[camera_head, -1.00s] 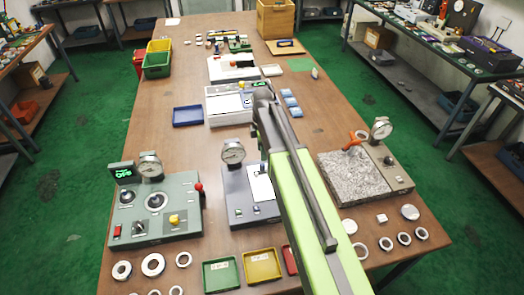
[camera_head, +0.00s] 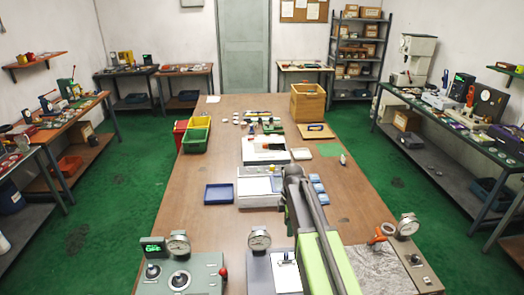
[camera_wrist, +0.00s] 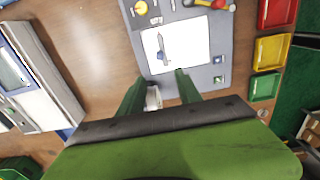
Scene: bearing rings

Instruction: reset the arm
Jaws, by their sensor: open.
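My gripper (camera_wrist: 160,80) shows in the wrist view with its two green fingers apart. A small whitish item (camera_wrist: 153,98) shows beside the left finger; I cannot tell whether it touches it. Beyond the fingertips is a grey device (camera_wrist: 200,50) with a white sheet (camera_wrist: 178,46) on it. In the head view my arm (camera_head: 318,240) reaches forward from the bottom over the brown table. Its far end is beside a white instrument (camera_head: 258,190), and the fingers cannot be made out there.
The long table (camera_head: 190,225) holds a green gauge unit (camera_head: 205,270) at front left and a granite plate (camera_head: 378,270) at front right. A blue tray (camera_head: 219,194) and a wooden box (camera_head: 307,103) stand farther back. The table's left middle is bare.

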